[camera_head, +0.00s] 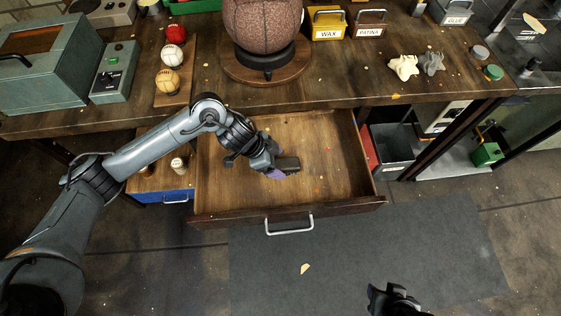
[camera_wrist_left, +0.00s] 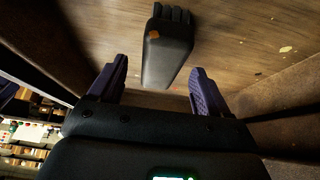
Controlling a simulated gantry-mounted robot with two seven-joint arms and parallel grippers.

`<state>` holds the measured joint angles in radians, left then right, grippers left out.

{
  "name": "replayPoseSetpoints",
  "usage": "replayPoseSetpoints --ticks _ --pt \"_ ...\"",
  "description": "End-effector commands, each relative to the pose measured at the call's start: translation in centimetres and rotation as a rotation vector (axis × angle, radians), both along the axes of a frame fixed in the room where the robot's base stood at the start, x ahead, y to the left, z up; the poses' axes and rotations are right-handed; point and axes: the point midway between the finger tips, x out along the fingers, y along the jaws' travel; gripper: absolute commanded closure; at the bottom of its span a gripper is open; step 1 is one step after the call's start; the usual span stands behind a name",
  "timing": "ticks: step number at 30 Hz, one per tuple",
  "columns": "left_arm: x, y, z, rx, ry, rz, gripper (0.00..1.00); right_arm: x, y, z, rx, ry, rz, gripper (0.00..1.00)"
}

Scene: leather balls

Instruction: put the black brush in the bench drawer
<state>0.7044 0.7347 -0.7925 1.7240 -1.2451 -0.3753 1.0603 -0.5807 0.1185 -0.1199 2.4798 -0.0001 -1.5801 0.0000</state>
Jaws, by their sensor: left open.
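The bench drawer (camera_head: 330,195) is pulled open below the workbench. The black brush (camera_head: 288,165) is inside the drawer, near its middle. In the left wrist view the brush (camera_wrist_left: 167,48) shows its dark body, its bristle end at the top and an orange spot. My left gripper (camera_head: 276,162) reaches into the drawer beside the brush. Its purple-tipped fingers are spread apart in the left wrist view (camera_wrist_left: 160,85), with the brush ahead of and between them, not clasped. Whether the brush rests fully on the drawer floor is hard to tell. My right gripper (camera_head: 392,300) is at the bottom edge, partly cut off.
The workbench (camera_head: 345,92) above holds a large brown leather ball (camera_head: 263,22) on a stand, small balls, a grey-green box (camera_head: 45,65) and wax and patina boxes. A blue drawer (camera_head: 165,196) is at left. The floor mat (camera_head: 400,240) in front is mostly clear.

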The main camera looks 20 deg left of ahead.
Motion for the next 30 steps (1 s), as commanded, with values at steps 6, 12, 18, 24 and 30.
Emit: replayPoseSetpoints --ticks 6,12,18,24,30 --pt "-1.0 1.9 4.1 0.001 -0.002 0.000 0.22 0.0 0.1 2.0 0.003 -0.001 -0.002 0.57" --pt "-1.7 3.2 6.6 0.000 0.000 0.000 0.22 0.0 0.1 2.9 0.003 -0.001 -0.002 0.57" --pt "-2.1 3.9 7.8 0.000 0.000 0.000 0.22 0.0 0.1 3.3 0.003 -0.001 -0.001 0.57" --pt "-2.2 4.0 8.1 0.000 0.001 0.000 0.22 0.0 0.0 3.4 -0.003 -0.001 0.002 0.57" --pt "-2.2 4.0 8.0 0.000 0.001 0.000 0.22 0.0 -0.1 3.3 -0.007 -0.001 0.004 0.57"
